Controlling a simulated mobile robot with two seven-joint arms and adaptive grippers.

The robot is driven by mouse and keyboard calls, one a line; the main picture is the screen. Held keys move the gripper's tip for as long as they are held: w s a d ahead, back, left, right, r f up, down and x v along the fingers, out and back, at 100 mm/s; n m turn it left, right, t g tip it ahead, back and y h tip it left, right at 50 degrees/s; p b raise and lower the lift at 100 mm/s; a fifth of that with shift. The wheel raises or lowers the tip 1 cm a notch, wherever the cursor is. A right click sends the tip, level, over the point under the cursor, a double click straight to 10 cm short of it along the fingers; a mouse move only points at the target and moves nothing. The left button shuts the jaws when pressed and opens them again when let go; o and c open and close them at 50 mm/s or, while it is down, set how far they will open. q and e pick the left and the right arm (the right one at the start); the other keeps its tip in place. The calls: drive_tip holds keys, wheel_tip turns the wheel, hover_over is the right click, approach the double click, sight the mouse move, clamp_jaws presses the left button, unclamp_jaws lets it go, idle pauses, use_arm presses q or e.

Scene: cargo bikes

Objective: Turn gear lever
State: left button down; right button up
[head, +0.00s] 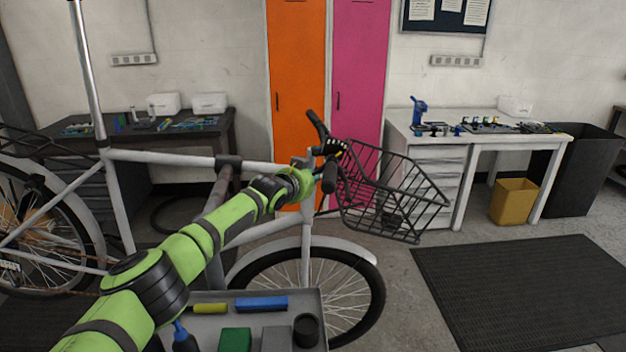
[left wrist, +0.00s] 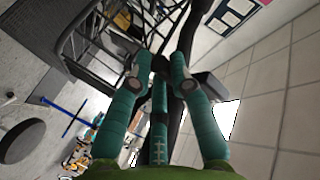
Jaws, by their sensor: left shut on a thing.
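The cargo bike's handlebar stands in the middle of the head view, with one dark grip (head: 317,123) up and the near grip (head: 330,178) low. My left gripper (head: 322,170) reaches it beside the near grip. In the left wrist view its teal fingers (left wrist: 161,66) come together on a small dark part at the dark bar (left wrist: 185,55). The gear lever is this small dark part as far as I can tell; the fingers mostly hide it, and its angle does not show. My right gripper is in neither view.
A black wire basket (head: 390,190) sits right beside the handlebar. A tool tray (head: 218,322) with colored items lies below my left arm. A white workbench (head: 425,152) stands behind on the right.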

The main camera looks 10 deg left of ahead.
use_arm(q)
drive_tip(key=shift+a+r, duration=0.1)
drive_tip(key=shift+r, duration=0.05)
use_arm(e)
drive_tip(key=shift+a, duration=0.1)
use_arm(q)
drive_tip(key=c, duration=1.2)
unclamp_jaws()
drive_tip(key=shift+o, duration=0.5)
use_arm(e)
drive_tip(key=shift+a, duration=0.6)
use_arm(q)
drive_tip(key=v, duration=1.2)
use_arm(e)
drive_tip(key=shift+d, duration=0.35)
